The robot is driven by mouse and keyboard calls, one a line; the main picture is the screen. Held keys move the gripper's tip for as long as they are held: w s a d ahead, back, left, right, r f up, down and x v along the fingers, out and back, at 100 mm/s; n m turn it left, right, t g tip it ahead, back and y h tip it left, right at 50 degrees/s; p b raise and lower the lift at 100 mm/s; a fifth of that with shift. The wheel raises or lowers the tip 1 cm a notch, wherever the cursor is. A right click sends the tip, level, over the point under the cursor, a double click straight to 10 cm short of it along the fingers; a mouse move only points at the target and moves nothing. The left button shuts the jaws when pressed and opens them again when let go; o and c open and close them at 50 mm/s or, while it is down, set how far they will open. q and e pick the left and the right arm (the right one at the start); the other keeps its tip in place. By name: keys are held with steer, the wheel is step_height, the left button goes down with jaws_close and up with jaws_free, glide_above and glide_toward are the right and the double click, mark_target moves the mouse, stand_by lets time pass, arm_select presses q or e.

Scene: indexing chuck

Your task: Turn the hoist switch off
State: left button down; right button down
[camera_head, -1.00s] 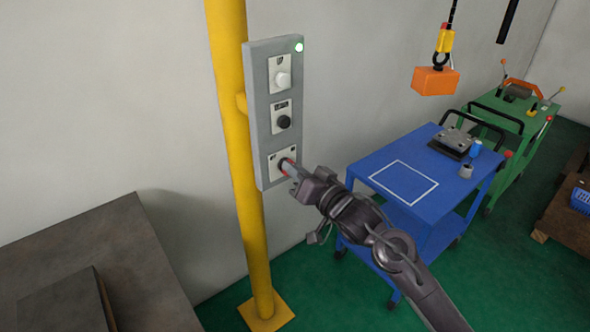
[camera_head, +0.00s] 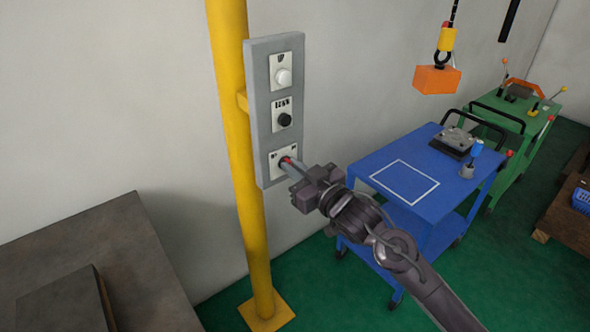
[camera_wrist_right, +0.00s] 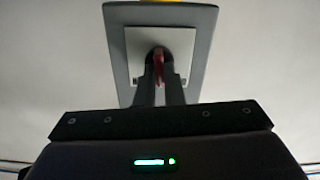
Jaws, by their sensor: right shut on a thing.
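The grey control box (camera_head: 262,135) is fixed to a yellow post, with a white button at the top and a black one in the middle. The hoist switch (camera_head: 286,160), with a red part, is on its lowest white plate. My right gripper (camera_head: 292,166) is shut on this switch and covers most of it. In the right wrist view the two fingers (camera_wrist_right: 160,82) close around the red switch handle (camera_wrist_right: 158,65) in front of the plate. No green light shows on the box. My left gripper is not in view.
The yellow post (camera_head: 240,170) stands behind the box. A blue cart (camera_head: 408,215) is to the right, with a green cart (camera_head: 515,115) behind it. An orange block (camera_head: 437,80) hangs from the hoist hook. A dark brown table (camera_head: 90,245) is at lower left.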

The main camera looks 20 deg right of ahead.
steer(key=n+b, duration=0.1)
steer(key=n, duration=0.3)
steer(key=shift+a+n, duration=0.1)
steer(key=shift+n, duration=0.2)
stand_by(0.3)
steer(key=c, duration=1.5)
jaws_free()
steer(key=shift+c, duration=0.2)
steer(key=shift+s, duration=0.1)
steer(key=b+v, duration=0.2)
steer(key=v, duration=0.5)
steer(key=shift+s, duration=0.35)
